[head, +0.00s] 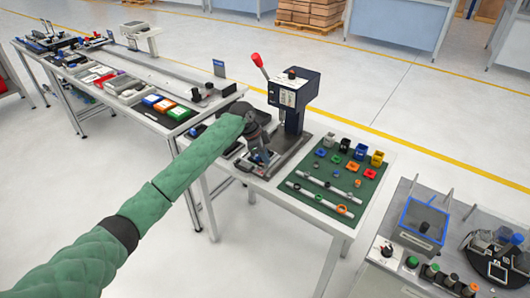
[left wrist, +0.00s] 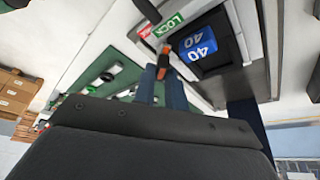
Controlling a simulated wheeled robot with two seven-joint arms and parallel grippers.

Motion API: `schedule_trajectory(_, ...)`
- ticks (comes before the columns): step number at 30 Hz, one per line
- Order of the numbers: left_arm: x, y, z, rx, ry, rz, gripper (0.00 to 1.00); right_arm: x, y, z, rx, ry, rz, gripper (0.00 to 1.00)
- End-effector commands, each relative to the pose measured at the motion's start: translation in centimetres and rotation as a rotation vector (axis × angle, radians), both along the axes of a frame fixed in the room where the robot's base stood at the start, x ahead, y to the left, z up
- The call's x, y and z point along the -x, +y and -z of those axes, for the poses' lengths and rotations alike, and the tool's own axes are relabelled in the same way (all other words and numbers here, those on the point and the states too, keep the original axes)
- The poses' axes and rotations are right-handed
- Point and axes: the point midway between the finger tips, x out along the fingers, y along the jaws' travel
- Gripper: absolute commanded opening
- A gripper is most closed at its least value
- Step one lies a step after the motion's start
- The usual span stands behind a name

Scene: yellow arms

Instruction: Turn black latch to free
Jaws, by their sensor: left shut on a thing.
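My left gripper (head: 262,157) reaches down to the fixture at the base of the dark press (head: 294,98). In the left wrist view its blue fingers (left wrist: 163,82) are shut on a small piece with an orange end (left wrist: 164,66), which looks like the handle of the latch. The rest of the latch is hard to make out. The piece lies just below a green LOCK label (left wrist: 170,24) and a red label (left wrist: 146,30) whose text I cannot read. My right gripper is not in view.
The press has a lever with a red knob (head: 256,59). A green mat (head: 345,181) with coloured blocks and rods with rings lies to the right. A long bench with coloured bins (head: 180,113) runs left. A blue-rimmed box (head: 423,222) stands at lower right.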

Motion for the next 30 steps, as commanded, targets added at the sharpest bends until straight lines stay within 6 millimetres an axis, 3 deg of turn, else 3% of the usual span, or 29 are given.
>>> schedule_trajectory(15, 0.2, 0.0, -0.4, 0.0, 0.001, -0.488, 0.0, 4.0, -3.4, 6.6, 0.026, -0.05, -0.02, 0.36)
schedule_trajectory(24, 0.3, -0.2, -0.3, 0.001, 0.001, -0.734, 0.0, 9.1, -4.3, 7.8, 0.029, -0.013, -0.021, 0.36)
schedule_trajectory(30, 0.2, -0.1, -0.2, 0.0, 0.0, -0.849, 0.0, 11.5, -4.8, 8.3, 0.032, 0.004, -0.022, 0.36)
